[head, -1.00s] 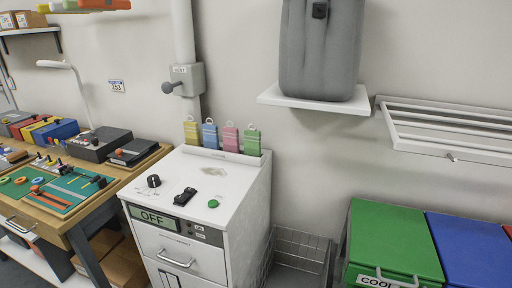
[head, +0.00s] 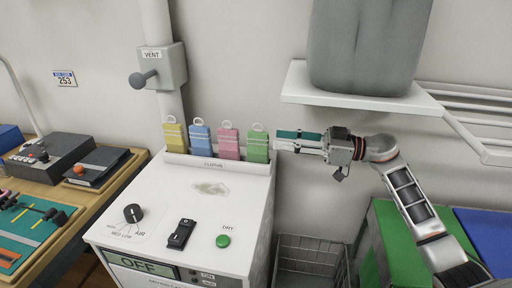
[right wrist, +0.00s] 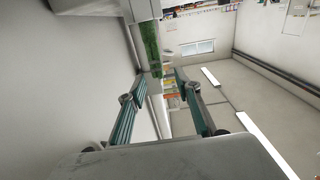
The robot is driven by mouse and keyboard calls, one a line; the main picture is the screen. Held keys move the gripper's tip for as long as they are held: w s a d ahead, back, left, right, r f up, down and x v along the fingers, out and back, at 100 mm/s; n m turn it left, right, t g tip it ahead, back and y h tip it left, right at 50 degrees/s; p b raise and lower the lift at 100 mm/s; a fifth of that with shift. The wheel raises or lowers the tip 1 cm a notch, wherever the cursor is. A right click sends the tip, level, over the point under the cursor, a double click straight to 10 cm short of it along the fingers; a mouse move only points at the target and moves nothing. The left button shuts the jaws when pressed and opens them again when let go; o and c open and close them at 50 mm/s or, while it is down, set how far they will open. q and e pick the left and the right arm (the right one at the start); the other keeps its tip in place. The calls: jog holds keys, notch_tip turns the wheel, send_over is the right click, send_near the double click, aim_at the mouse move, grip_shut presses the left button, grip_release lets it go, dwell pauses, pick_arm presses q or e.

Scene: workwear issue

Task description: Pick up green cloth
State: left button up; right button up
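The green cloth (head: 258,147) hangs by a white ring at the right end of a row of cloths at the back of the white cabinet. My right gripper (head: 280,141) comes in from the right with its fingertips just beside the cloth's right edge. In the right wrist view the two teal-padded fingers (right wrist: 161,80) are spread with nothing between them. The green cloth also shows in that view (right wrist: 150,45), beyond the fingertips. Whether a fingertip touches the cloth I cannot tell. My left gripper is in neither view.
Pink (head: 229,143), blue (head: 200,138) and yellow (head: 175,136) cloths hang left of the green one. A white shelf (head: 360,100) with a grey container sits above my right arm. The cabinet top (head: 185,205) has a knob, switch and green button. A wire basket (head: 310,258) stands below.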

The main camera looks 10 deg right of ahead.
aim_at(258, 133)
jog(key=x, duration=0.7)
jog(key=shift+w+a, duration=0.25)
jog(key=shift+w, duration=0.1)
grip_shut()
